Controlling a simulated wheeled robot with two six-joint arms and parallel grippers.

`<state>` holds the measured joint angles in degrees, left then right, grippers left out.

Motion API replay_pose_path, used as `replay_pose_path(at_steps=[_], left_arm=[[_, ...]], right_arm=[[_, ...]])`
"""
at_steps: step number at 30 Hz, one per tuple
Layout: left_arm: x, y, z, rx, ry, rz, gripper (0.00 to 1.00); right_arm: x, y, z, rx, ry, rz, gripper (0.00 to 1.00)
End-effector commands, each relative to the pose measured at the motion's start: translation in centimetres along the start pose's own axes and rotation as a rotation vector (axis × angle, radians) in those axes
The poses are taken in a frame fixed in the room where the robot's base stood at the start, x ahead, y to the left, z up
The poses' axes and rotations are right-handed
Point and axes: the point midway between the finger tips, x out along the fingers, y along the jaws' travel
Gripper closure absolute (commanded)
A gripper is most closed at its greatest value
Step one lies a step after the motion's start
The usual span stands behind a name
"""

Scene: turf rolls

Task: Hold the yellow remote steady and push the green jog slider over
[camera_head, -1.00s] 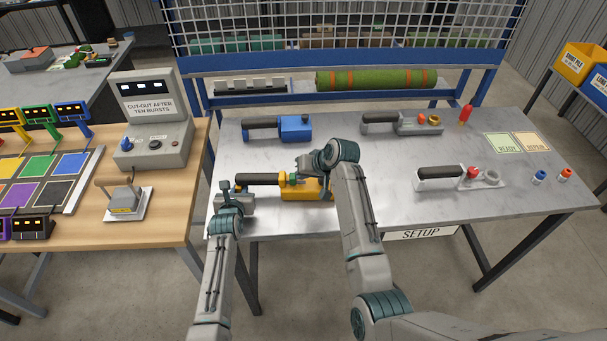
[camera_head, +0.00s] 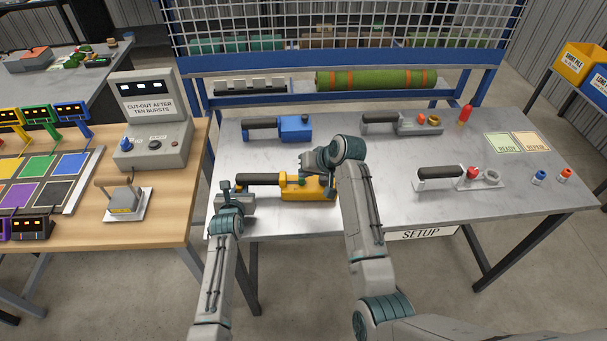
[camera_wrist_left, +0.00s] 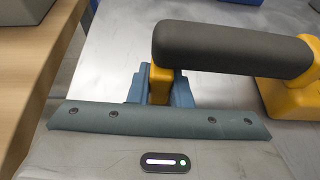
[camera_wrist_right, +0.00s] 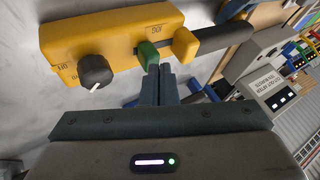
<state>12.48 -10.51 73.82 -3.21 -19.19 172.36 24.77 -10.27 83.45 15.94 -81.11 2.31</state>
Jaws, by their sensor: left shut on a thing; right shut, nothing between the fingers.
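The yellow remote (camera_head: 318,190) lies on the metal bench, its dark handle (camera_head: 258,179) pointing left. My left gripper (camera_head: 227,190) is shut on the yellow post at the handle's left end; the left wrist view shows its fingers around that post (camera_wrist_left: 159,84). The green jog slider (camera_wrist_right: 148,55) stands on the remote's body between a black knob (camera_wrist_right: 95,70) and the yellow handle post (camera_wrist_right: 185,43). My right gripper (camera_wrist_right: 159,72) is shut and empty, fingertips right beside the slider; I cannot tell whether they touch. In the head view my right gripper partly covers the remote.
A blue remote (camera_head: 294,127) lies behind the yellow one. A grey remote (camera_head: 410,122) and a white one (camera_head: 445,178) lie to the right. A red bottle (camera_head: 466,115) stands behind. The bench's middle right is mostly clear.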

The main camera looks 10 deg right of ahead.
Motion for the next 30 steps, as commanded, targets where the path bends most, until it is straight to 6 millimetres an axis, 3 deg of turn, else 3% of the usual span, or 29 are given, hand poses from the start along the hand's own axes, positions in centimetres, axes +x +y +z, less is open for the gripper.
replay_pose_path(at_steps=[6,12,26,27,30], left_arm=[[0.0,0.0,-0.1,-0.003,0.001,0.0,1.0],[0.0,0.1,-0.1,-0.001,0.001,0.001,1.0],[0.0,0.1,0.0,0.0,0.0,0.001,1.0],[0.0,0.2,0.0,0.0,0.0,0.001,0.78],[0.0,0.1,0.0,0.0,0.0,0.001,0.58]], right_arm=[[-4.5,0.2,-0.1,-0.001,0.003,0.004,1.0],[-6.9,0.3,0.0,-0.002,0.002,0.006,1.0],[-7.5,0.3,0.0,-0.001,-0.001,0.007,1.0],[-7.4,0.3,0.0,-0.001,-0.001,0.007,1.0],[-7.4,0.3,0.0,-0.001,-0.001,0.007,1.0]])
